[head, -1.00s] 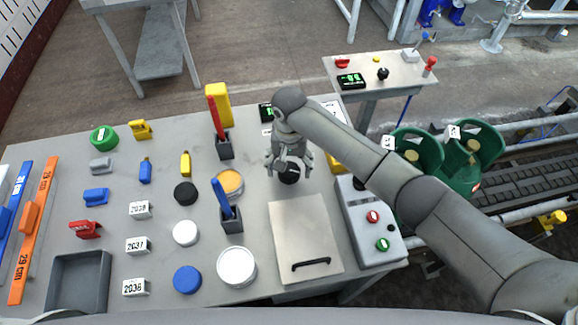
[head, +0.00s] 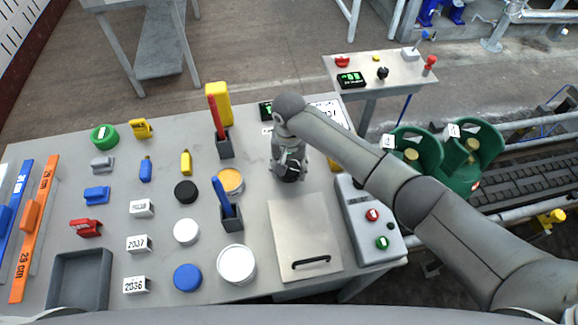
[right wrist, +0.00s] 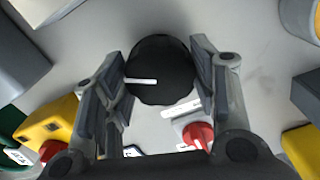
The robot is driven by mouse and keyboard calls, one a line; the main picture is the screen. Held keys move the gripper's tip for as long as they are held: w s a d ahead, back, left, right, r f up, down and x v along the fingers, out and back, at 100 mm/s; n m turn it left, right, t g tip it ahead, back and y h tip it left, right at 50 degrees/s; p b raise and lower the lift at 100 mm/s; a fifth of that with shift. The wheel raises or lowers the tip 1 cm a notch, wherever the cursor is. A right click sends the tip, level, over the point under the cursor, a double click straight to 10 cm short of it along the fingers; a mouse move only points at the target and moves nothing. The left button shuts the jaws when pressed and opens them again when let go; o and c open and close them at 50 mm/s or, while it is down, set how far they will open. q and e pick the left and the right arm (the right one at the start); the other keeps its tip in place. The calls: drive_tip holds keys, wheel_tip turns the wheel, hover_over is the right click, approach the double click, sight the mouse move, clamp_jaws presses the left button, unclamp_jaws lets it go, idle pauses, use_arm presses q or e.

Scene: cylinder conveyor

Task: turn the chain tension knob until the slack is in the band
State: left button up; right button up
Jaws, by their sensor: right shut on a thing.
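The black round knob (right wrist: 162,62) has a white pointer line, which points left in the right wrist view. In the head view the knob (head: 289,176) is mostly covered by my right gripper (head: 288,170). The right gripper (right wrist: 164,80) comes down from above and is shut on the knob, one finger on each side. A small black display with green digits (head: 265,109) stands behind it, partly hidden by my arm; its reading is too small to tell. My left gripper is not in view.
A red switch (right wrist: 198,135) sits close beside the knob. A flat panel with a black handle (head: 305,238) and a grey button box (head: 372,225) lie nearer. Pen holders (head: 231,221) and tins stand left. Green cylinders (head: 460,160) stand on the conveyor at right.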

drive_tip(key=shift+o, duration=0.2)
drive_tip(key=n+p, duration=0.2)
drive_tip(key=n, duration=0.1)
drive_tip(key=shift+r, duration=0.2)
drive_tip(key=n+p, duration=0.2)
drive_tip(key=n, duration=0.2)
drive_tip(key=shift+f+n, duration=0.1)
drive_tip(key=shift+n, duration=0.2)
drive_tip(key=n+p, duration=0.1)
drive_tip(key=n, duration=0.3)
drive_tip(key=shift+n, duration=0.3)
drive_tip(key=n+p, duration=0.1)
drive_tip(key=n, duration=0.4)
drive_tip(key=shift+n, duration=0.4)
drive_tip(key=o, duration=1)
drive_tip(key=shift+f, duration=0.1)
